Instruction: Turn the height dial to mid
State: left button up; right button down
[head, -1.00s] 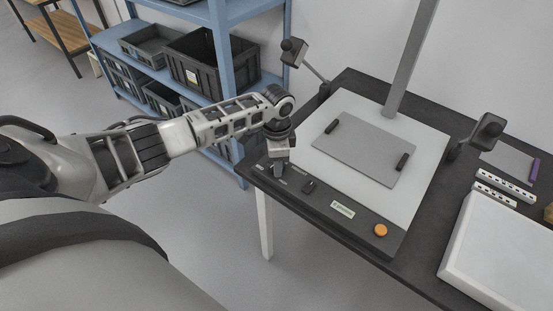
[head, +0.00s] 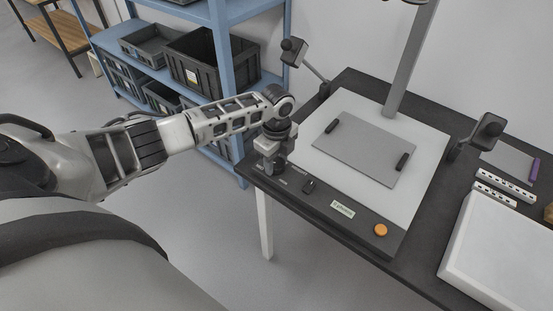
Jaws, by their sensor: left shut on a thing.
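The height dial (head: 280,162) is a small dark knob at the left end of the black control strip on the front of the copy stand. My left gripper (head: 275,165) points down over it and is shut on it, hiding most of the dial and some of its labels. I cannot read the dial's setting. The copy stand's pale base (head: 345,108) carries a grey plate with two black clips. My right gripper is not in view.
A second dark control (head: 309,186) and an orange button (head: 380,230) sit on the same strip. Lamps (head: 293,50) on arms flank the grey column (head: 410,60). A white tray (head: 500,245) and scale bars (head: 508,186) lie at right. Blue shelving (head: 222,45) stands behind my left arm.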

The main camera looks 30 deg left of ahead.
aim_at(277, 163)
pick_arm(q)
jog(key=shift+w+r+m, duration=0.1)
jog(key=shift+m, duration=0.4)
jog(key=o, duration=1)
jog(key=shift+c, duration=0.2)
notch_tip(277, 163, up, 16)
jog(key=shift+b, duration=0.4)
